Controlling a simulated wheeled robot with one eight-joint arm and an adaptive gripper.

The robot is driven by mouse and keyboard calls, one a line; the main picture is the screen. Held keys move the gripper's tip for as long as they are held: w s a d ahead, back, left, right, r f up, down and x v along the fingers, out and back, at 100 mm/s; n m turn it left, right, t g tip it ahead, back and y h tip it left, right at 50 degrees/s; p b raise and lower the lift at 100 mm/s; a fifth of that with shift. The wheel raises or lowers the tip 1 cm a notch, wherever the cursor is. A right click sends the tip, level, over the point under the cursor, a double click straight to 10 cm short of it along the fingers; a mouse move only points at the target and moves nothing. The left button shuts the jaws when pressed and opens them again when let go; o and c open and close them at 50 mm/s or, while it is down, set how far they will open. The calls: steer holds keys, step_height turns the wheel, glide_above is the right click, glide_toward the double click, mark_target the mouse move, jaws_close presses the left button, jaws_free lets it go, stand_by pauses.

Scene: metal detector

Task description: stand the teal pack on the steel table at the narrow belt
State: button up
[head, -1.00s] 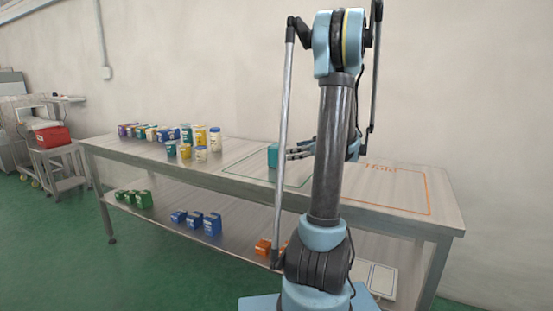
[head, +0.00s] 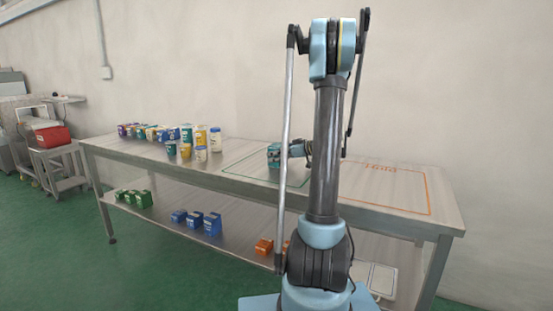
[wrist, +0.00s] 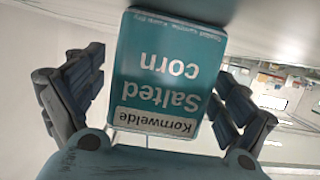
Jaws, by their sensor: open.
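The teal pack (head: 273,156), labelled "Salted corn", stands at the back of the green outline on the long steel table. In the wrist view the teal pack (wrist: 170,75) fills the middle, its print upside down. My gripper (head: 287,151) is close to the pack's right side in the head view, partly hidden by my arm. In the wrist view my gripper's fingers (wrist: 160,95) are open, one on each side of the pack, with a gap at the left. Contact at the right is hard to tell. I cannot tell which surface is at the narrow belt.
Several jars and packs (head: 185,140) stand on the left part of the long table (head: 330,195). Green, blue and orange boxes sit on its lower shelf (head: 165,212). A red bin (head: 53,136) rests on a small steel table (head: 57,157) at the far left. The orange outline area (head: 395,190) is empty.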

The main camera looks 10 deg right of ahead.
steer(key=c, duration=1.5)
